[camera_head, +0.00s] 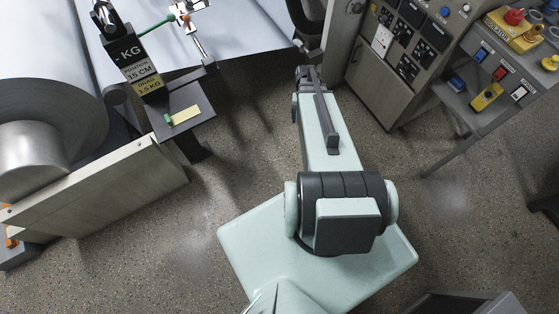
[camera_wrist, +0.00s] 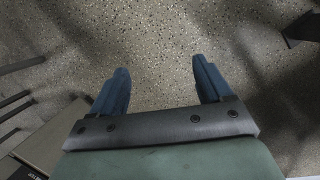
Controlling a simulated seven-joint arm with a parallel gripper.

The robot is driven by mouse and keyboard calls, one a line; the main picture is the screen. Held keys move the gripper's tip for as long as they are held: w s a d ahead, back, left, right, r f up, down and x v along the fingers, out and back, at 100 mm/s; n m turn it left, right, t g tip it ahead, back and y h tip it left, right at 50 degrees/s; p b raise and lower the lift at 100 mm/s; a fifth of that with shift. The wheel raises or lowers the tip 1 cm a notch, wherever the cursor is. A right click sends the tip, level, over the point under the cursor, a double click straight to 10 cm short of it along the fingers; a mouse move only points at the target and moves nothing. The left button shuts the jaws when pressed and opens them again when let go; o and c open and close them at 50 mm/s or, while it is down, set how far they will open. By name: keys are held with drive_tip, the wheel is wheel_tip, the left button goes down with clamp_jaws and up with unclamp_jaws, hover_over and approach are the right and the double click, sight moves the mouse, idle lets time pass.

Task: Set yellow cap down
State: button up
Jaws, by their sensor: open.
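My gripper (camera_wrist: 160,66) shows in the wrist view with its two blue fingers spread wide apart. Nothing is between the fingers; only the speckled floor lies beneath them. In the head view my arm reaches away from the base, and the fingers cannot be made out at its far end. No yellow cap can be told for sure in either view. A small pale yellow piece with a green end (camera_head: 186,116) lies on a dark shelf (camera_head: 200,97) left of my arm. It is too small to tell what it is.
A large paper roll (camera_head: 52,112) and its machine frame stand at left, with a black weight sign (camera_head: 128,55) above the shelf. A control cabinet (camera_head: 395,60) stands at upper right. Floor (camera_head: 215,165) around my base is open.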

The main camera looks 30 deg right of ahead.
drive_tip(key=s+a+f+n+g, duration=0.2)
drive_tip(key=s+a+f+n, duration=0.1)
drive_tip(key=s+a, duration=0.7)
drive_tip(key=s+a+f+n+g+h, duration=0.1)
drive_tip(key=s+a+f+n+g, duration=0.1)
drive_tip(key=s+a, duration=0.8)
drive_tip(key=a+f+n, duration=0.1)
drive_tip(key=a+f, duration=0.1)
drive_tip(key=a, duration=0.1)
drive_tip(key=shift+s+a+f+n, duration=0.25)
drive_tip(key=shift+s+f+n, duration=0.05)
drive_tip(key=shift+f, duration=0.1)
